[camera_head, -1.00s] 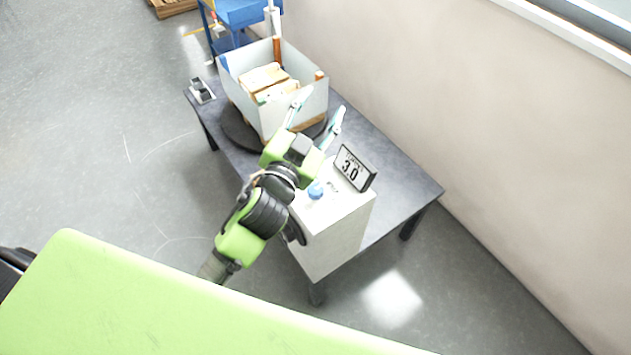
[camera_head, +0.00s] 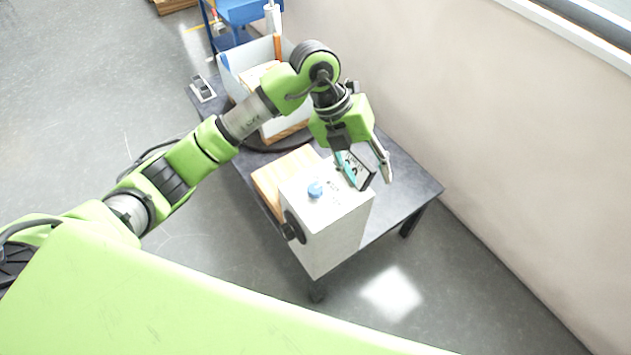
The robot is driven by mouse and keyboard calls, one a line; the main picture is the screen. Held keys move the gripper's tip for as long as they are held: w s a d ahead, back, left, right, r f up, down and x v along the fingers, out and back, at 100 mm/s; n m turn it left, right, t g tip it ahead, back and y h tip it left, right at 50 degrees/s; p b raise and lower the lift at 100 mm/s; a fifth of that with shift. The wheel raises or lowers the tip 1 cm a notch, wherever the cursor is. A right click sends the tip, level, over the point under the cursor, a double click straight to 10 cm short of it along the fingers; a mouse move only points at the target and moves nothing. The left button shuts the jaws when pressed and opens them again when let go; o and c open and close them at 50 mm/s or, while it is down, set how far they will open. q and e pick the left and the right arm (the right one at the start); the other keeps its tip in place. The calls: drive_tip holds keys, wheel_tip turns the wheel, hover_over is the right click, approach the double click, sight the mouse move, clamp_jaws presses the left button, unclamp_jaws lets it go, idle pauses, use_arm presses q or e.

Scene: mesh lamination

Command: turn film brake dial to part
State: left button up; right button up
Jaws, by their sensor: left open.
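A blue dial (camera_head: 315,190) sits on top of a white box-shaped machine (camera_head: 338,235) on the dark table. A small black-framed display (camera_head: 357,172) stands at the back right of the machine's top; its reading is partly hidden by my gripper. My left gripper (camera_head: 366,170) is open and empty, pointing down over the display, to the right of and above the dial. One finger shows in front of the display and the other to its right. I cannot tell whether it touches the display. My right gripper is not in view.
A white-walled crate (camera_head: 240,80) with wooden pieces stands on a dark round turntable (camera_head: 262,143) behind the machine. A wooden block (camera_head: 272,178) lies beside the machine. A black knob (camera_head: 293,228) sticks out of its left side. A small switch box (camera_head: 202,90) sits at the table's left corner.

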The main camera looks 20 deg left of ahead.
sight(315, 186)
use_arm(q)
drive_tip(key=w+a+n+y, duration=0.25)
drive_tip(key=a+y, duration=0.25)
drive_tip(key=a, duration=0.7)
drive_tip(key=shift+m, duration=0.25)
drive_tip(key=f+p, duration=0.2)
drive_tip(key=f, duration=0.3)
drive_tip(key=f+p, duration=0.2)
drive_tip(key=f, duration=0.4)
drive_tip(key=shift+d+f, duration=0.2)
drive_tip(key=shift+f, duration=0.75)
drive_tip(key=c, duration=1.1)
